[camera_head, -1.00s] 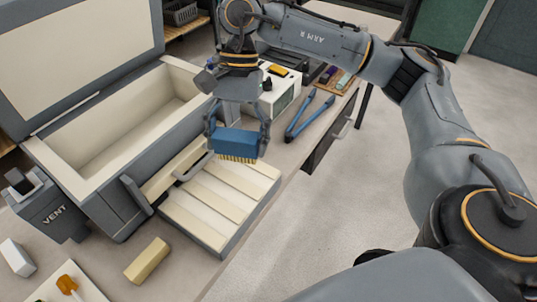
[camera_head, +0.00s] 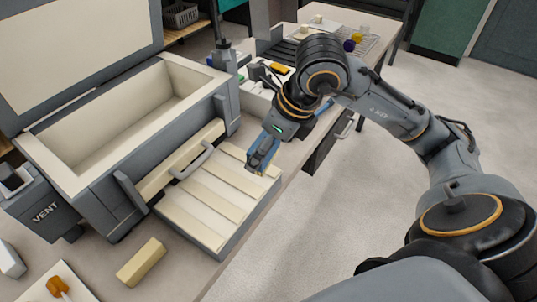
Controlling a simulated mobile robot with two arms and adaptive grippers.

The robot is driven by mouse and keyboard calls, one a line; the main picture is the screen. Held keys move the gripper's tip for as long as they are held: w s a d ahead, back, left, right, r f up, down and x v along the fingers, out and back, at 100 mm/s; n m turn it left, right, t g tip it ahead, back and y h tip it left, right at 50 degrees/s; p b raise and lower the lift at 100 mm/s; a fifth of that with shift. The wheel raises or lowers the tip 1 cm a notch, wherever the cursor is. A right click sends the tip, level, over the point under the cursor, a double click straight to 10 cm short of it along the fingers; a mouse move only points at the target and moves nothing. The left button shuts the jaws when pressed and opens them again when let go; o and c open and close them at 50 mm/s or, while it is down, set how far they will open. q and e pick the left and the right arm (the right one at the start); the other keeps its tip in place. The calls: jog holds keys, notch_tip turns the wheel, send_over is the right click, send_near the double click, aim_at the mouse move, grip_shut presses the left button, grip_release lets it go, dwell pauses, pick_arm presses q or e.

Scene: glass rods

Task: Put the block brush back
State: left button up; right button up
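The blue block brush (camera_head: 264,153) shows only in part, held over the right edge of the slatted tray. Some of its yellowish bristles show at its lower end. My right gripper (camera_head: 260,158) points down and is shut around the brush; its fingers hide most of it. I cannot tell whether the bristles touch the tray. The tray (camera_head: 210,203), with cream slats, lies in front of the grey box. My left gripper is not in view.
An open grey box (camera_head: 75,180) with a cream lining stands at left, its handle (camera_head: 195,160) facing the tray. A VENT container (camera_head: 45,208), a yellow block (camera_head: 141,262) and a white plate (camera_head: 60,285) are nearby.

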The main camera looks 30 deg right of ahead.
jog(key=shift+d+m+h, duration=0.3)
jog(key=shift+m, duration=0.3)
jog(key=w+d+f, duration=0.2)
jog(key=w+f, duration=0.1)
jog(key=w+d+f+p, duration=0.1)
jog(key=w+d+f, duration=0.2)
jog(key=w, duration=0.1)
jog(key=w+d+f+p, duration=0.1)
jog(key=w+d+f, duration=0.1)
jog(key=w+f, duration=0.1)
jog(key=shift+w+d, duration=0.3)
jog(key=shift+w, duration=0.05)
jog(key=shift+w+d+f+p, duration=0.15)
jog(key=shift+w+f+p, duration=0.15)
jog(key=shift+f, duration=0.1)
notch_tip(320, 180, down, 3)
jog(key=shift+p, duration=0.65)
jog(key=shift+d+f, duration=0.1)
